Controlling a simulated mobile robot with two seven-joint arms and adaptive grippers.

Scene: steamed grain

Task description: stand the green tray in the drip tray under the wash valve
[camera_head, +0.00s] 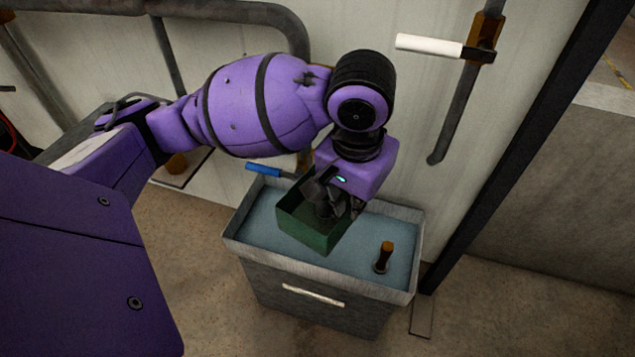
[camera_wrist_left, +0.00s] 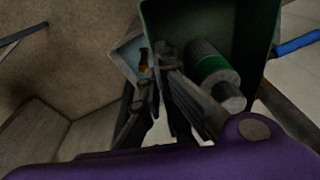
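The green tray (camera_head: 312,238) is over or inside the grey drip tray (camera_head: 262,257), left of its middle. It looks roughly upright; I cannot tell whether its base touches the bottom. My left gripper (camera_head: 338,206) reaches down at its rear right side, and its fingers close across the tray's wall. In the left wrist view the green tray (camera_wrist_left: 252,45) fills the upper middle, with the fingers (camera_wrist_left: 158,68) at its left edge. A grey cylinder with a green band (camera_wrist_left: 210,72) shows inside it. A blue-handled valve (camera_head: 263,170) is behind the drip tray. My right gripper is not in view.
A dark post with an orange top (camera_head: 383,257) stands in the drip tray's right part, with open room around it. A white-handled lever (camera_head: 430,46) is on a pipe at upper right. The pale wall (camera_head: 425,130) is close behind. A dark upright frame is to the right.

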